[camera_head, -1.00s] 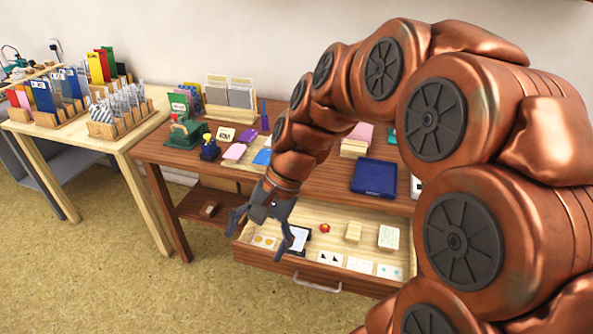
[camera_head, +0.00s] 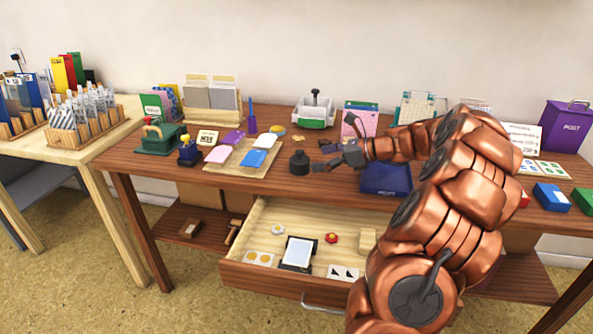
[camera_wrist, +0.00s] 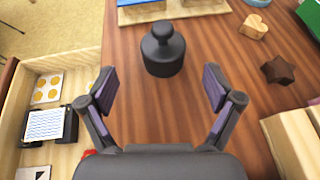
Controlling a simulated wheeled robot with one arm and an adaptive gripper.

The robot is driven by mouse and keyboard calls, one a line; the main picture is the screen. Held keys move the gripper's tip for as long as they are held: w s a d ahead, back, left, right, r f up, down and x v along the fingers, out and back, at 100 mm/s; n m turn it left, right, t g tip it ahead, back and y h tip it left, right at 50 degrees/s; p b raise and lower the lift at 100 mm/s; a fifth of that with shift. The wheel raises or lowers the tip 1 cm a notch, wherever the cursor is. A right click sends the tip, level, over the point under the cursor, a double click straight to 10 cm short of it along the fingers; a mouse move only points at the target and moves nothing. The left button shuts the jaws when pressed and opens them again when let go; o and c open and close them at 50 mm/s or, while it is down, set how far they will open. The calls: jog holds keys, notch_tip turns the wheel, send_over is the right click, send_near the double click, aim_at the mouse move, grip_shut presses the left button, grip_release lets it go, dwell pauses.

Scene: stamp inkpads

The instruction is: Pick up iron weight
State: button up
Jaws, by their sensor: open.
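The iron weight (camera_head: 299,162) is a small dark, round piece with a knob on top. It stands upright on the brown wooden table (camera_head: 130,163), right of the tray of coloured pads. In the wrist view the iron weight (camera_wrist: 163,50) is ahead of my gripper, centred between the finger directions but beyond the fingertips. My gripper (camera_head: 322,157) is open and empty, just right of the weight in the head view. In the wrist view the two fingers of my gripper (camera_wrist: 160,92) are spread wide, with bare table between them.
A wooden tray of coloured pads (camera_head: 211,167) lies left of the weight. A dark blue inkpad (camera_head: 386,178) is beneath my arm. The open drawer (camera_head: 240,271) juts out in front. A wooden heart (camera_wrist: 254,27) and a dark star-shaped piece (camera_wrist: 278,70) lie right of the weight.

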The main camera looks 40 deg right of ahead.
aim_at(299, 163)
jog(key=shift+w+d+f, duration=0.1)
jog(key=shift+d+f, duration=0.15)
jog(key=shift+d, duration=0.15)
jog(key=shift+w+a+f, duration=0.1)
jog(key=shift+w+a, duration=0.05)
jog(key=shift+w, duration=0.15)
jog(key=shift+a+b+x, duration=0.2)
jog(key=shift+b+x, duration=0.8)
jog(key=shift+x, duration=2.5)
jog(key=shift+s, duration=0.2)
grip_shut()
